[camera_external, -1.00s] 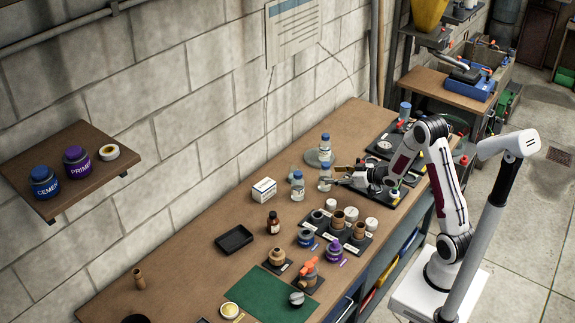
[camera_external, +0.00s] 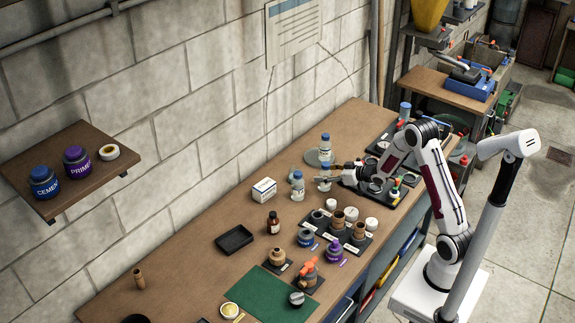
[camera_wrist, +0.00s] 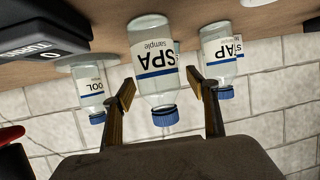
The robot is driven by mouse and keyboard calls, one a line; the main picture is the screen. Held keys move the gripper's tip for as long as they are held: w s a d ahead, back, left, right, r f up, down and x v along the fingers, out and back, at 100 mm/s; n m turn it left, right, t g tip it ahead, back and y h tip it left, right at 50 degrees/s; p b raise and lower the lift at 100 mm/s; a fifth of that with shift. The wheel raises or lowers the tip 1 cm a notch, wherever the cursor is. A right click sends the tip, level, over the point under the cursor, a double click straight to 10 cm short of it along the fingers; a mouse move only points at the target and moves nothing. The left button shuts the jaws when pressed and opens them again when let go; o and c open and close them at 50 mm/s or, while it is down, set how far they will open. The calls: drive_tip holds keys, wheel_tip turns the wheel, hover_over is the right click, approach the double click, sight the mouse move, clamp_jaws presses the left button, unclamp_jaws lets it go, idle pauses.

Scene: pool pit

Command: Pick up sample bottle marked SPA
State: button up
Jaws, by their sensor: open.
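The clear sample bottle marked SPA (camera_wrist: 157,62), with a white label and blue cap, appears upside down in the wrist view. It stands upright on the bench in the external view (camera_external: 324,182). My gripper (camera_wrist: 163,92) is open, with one finger on either side of the SPA bottle's picture. Contact cannot be told. In the external view my gripper (camera_external: 338,173) is low beside the bottle and partly covers it.
A bottle marked TAP (camera_wrist: 219,60) stands close on one side, also in the external view (camera_external: 298,187). A bottle marked POOL (camera_wrist: 90,92) stands on a round disc (camera_external: 312,157) behind. A white box (camera_external: 264,190) and a tray of pots (camera_external: 318,228) are nearby.

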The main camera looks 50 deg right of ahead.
sight(326, 164)
drive_tip(key=shift+c, duration=0.3)
drive_tip(key=c, duration=1.2)
drive_tip(key=shift+c, duration=0.2)
drive_tip(key=shift+r, duration=0.15)
drive_tip(key=shift+r, duration=4.9)
